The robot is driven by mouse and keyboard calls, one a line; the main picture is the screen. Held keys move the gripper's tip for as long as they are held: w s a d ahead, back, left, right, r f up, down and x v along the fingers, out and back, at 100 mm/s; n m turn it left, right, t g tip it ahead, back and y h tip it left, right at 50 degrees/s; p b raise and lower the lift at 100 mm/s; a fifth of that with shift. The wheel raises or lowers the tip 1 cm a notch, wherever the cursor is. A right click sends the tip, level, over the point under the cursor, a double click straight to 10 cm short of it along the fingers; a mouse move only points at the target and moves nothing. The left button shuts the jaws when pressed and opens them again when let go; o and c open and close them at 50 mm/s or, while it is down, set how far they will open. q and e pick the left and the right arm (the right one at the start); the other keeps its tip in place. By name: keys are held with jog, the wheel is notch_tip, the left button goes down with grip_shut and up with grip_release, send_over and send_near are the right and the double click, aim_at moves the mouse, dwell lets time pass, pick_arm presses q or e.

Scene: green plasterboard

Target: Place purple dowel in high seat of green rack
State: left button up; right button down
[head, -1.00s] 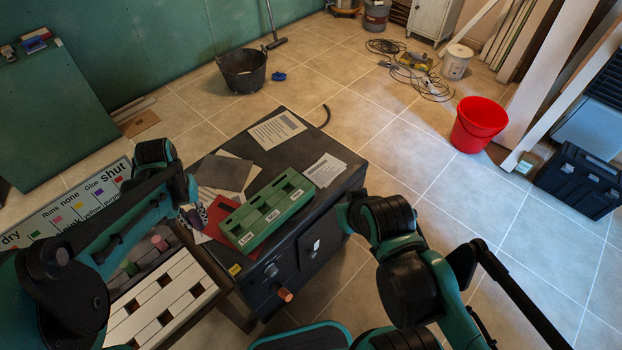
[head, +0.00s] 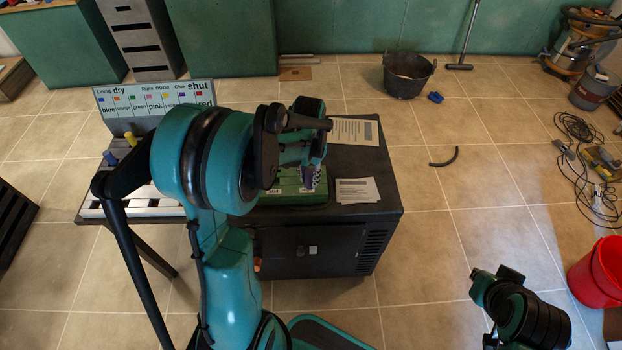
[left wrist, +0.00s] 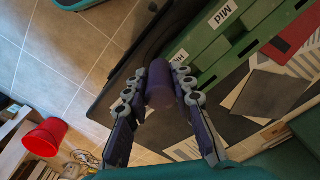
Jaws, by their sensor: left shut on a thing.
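The purple dowel (left wrist: 160,88) is clamped between the two fingers of my left gripper (left wrist: 158,72), its round end toward the left wrist camera. In the head view, my left gripper (head: 311,172) is over the right part of the green rack (head: 285,198). The green rack also shows in the left wrist view (left wrist: 232,48), beyond and to the right of the dowel, with a "Mid" label readable. The dowel looks apart from the rack, though its far end is hard to judge. My left arm hides much of the rack in the head view.
The rack stands on a black cabinet (head: 375,222) with paper sheets (head: 357,190) beside it. A white slotted rack (head: 145,198) and a label board (head: 150,103) are to the left. A red bucket (head: 598,275) stands on the floor at right.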

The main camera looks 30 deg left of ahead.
pick_arm(q)
jog(key=w+a+f, duration=0.1)
jog(key=w, duration=0.1)
jog(key=w+a+f+b, duration=0.1)
jog(key=w+a+f, duration=0.1)
jog(key=w+a+f+b, duration=0.1)
jog(key=w, duration=0.1)
jog(key=shift+a+f, duration=0.3)
jog(key=shift+f, duration=0.05)
notch_tip(320, 180, down, 4)
jog(key=shift+w+f+b, duration=0.1)
jog(key=shift+b, duration=0.85)
jog(key=shift+f, duration=0.1)
jog(key=o, duration=1)
jog(key=shift+r, duration=0.2)
